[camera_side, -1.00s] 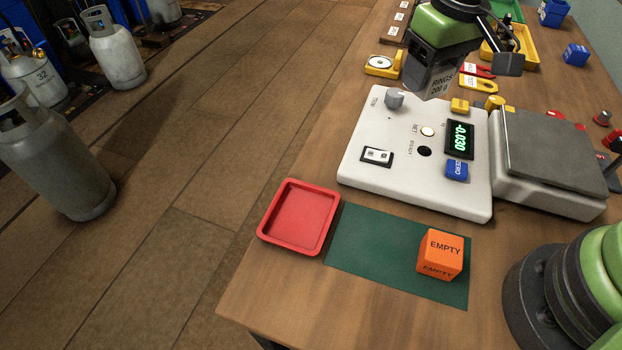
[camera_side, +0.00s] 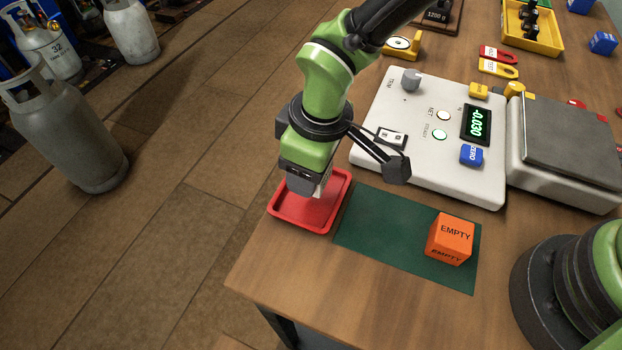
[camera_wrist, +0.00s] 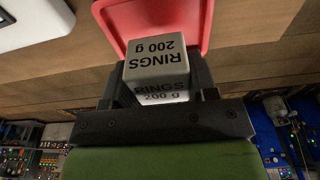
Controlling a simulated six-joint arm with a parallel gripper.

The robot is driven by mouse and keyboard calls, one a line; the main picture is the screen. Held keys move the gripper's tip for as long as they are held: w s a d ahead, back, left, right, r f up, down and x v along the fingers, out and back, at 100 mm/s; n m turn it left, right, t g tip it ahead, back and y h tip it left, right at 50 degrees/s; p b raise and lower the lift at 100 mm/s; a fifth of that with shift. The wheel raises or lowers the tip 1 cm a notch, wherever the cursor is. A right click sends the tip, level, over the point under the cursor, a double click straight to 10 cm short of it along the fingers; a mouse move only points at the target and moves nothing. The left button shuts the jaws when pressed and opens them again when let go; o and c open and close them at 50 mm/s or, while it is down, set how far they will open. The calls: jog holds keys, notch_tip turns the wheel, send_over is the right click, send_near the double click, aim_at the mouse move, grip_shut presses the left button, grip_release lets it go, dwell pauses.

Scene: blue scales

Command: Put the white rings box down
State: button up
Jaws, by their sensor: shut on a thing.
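My gripper (camera_wrist: 160,95) is shut on the white rings box (camera_wrist: 156,66), which reads "RINGS 200 g" in the wrist view. In the side view my gripper (camera_side: 306,182) points down over the red tray (camera_side: 284,222), and the box (camera_side: 323,186) shows only in part beneath it. The red tray also shows beyond the box in the wrist view (camera_wrist: 195,20). I cannot tell whether the box touches the tray's floor.
An orange box (camera_side: 450,239) marked "EMPTY" stands on the green mat (camera_side: 385,230), right of the tray. The white scale console (camera_side: 440,110) reads -0.030, with a grey weighing plate (camera_side: 570,125) beside it. The tray lies near the table's edge.

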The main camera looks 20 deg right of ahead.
jog(key=shift+f, duration=2)
jog(key=shift+f, duration=0.15)
jog(key=o, duration=1.1)
jog(key=r, duration=0.8)
jog(key=s+d+r, duration=0.1)
jog(key=r, duration=0.3)
jog(key=shift+r, duration=0.15)
jog(key=shift+d+r, duration=0.1)
